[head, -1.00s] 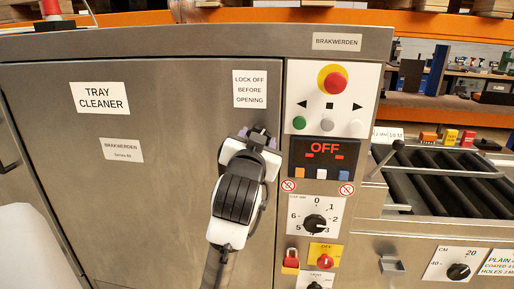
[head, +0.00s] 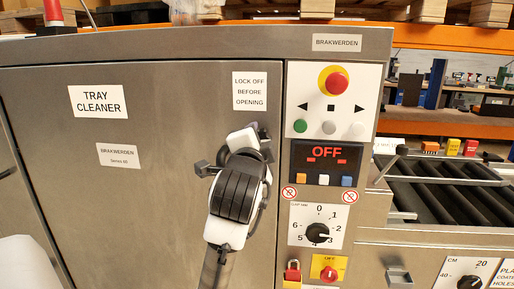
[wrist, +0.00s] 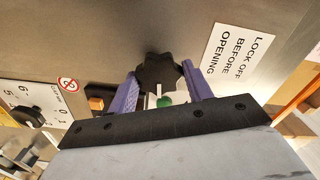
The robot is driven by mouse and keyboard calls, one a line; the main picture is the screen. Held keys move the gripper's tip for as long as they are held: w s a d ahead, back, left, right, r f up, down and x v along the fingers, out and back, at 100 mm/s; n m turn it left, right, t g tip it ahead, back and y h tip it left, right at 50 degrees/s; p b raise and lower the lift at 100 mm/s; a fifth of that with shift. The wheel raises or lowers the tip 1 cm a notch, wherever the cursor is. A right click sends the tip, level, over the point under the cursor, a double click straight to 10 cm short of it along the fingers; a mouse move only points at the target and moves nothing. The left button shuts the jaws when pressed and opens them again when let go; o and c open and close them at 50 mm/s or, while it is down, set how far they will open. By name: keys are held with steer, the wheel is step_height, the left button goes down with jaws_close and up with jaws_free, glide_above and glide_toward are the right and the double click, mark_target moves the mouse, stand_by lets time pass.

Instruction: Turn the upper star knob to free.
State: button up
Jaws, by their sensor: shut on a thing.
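The upper star knob (wrist: 160,74) is black and lobed. It sits on the steel door, close to the "LOCK OFF BEFORE OPENING" label (wrist: 236,55). My gripper (wrist: 160,84) has its two purple fingers on either side of the knob and is shut on it. In the head view my gripper (head: 257,136) is at the door's right edge, below that label, and my wrist hides most of the knob.
A red padlock (head: 293,271) hangs below. A roller conveyor (head: 440,190) stands at the right. The door's left part is clear.

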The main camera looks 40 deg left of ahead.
steer(key=shift+m, duration=1)
steer(key=shift+d, duration=0.1)
steer(key=o, duration=1)
steer(key=shift+b, duration=0.3)
steer(key=b+v, duration=0.1)
steer(key=v, duration=1.2)
steer(key=shift+s+d, duration=0.1)
steer(key=shift+s, duration=0.3)
steer(key=shift+r, duration=0.1)
